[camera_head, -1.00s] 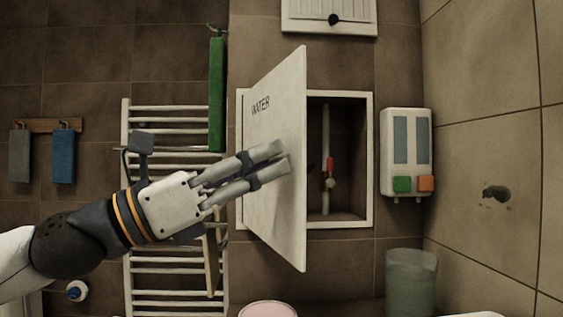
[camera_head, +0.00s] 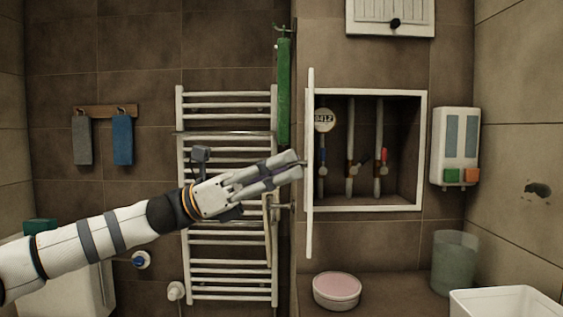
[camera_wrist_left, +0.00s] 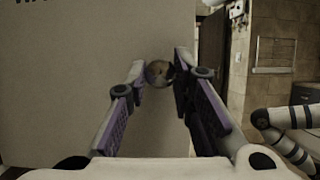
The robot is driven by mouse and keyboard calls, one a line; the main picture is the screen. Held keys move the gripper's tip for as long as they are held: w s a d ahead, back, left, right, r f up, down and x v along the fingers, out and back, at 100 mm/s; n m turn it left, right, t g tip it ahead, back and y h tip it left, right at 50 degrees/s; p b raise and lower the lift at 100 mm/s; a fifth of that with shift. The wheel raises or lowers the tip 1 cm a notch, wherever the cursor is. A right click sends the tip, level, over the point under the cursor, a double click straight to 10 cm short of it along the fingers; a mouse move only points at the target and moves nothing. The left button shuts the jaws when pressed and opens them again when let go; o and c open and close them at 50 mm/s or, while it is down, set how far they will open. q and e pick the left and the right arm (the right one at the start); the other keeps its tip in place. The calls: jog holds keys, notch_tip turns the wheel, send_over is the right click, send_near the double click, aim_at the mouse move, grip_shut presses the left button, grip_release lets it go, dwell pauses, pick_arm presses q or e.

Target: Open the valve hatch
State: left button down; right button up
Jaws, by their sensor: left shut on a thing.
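The hatch door (camera_head: 310,175) is a white panel, swung far out and seen nearly edge-on in the head view. Its broad face, with a bit of lettering, fills the left of the left wrist view (camera_wrist_left: 70,70). My left gripper (camera_head: 298,165) is at the door's outer face, its fingertips shut on a small round knob (camera_wrist_left: 158,73). Inside the white-framed recess (camera_head: 423,150) are a round meter (camera_head: 325,120) and several vertical pipes, one with a red valve handle (camera_head: 385,155). My right gripper is not in view.
A white towel radiator (camera_head: 185,240) stands behind my left arm, with a green towel (camera_head: 284,90) beside it. A dispenser (camera_head: 456,140) hangs right of the recess. A pink-topped bowl (camera_head: 337,290) and a grey bin (camera_head: 453,262) stand below.

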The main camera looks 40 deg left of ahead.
pick_arm(q)
jog(key=shift+s+a+m+g, duration=0.15)
jog(key=shift+a+m+g, duration=0.15)
jog(key=shift+g, duration=0.1)
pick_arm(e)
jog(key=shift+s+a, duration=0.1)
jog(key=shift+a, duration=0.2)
pick_arm(q)
jog(key=shift+r, duration=0.1)
jog(key=c, duration=1.4)
grip_release()
jog(key=shift+d, duration=0.1)
jog(key=shift+o, duration=0.2)
jog(key=v, duration=1.2)
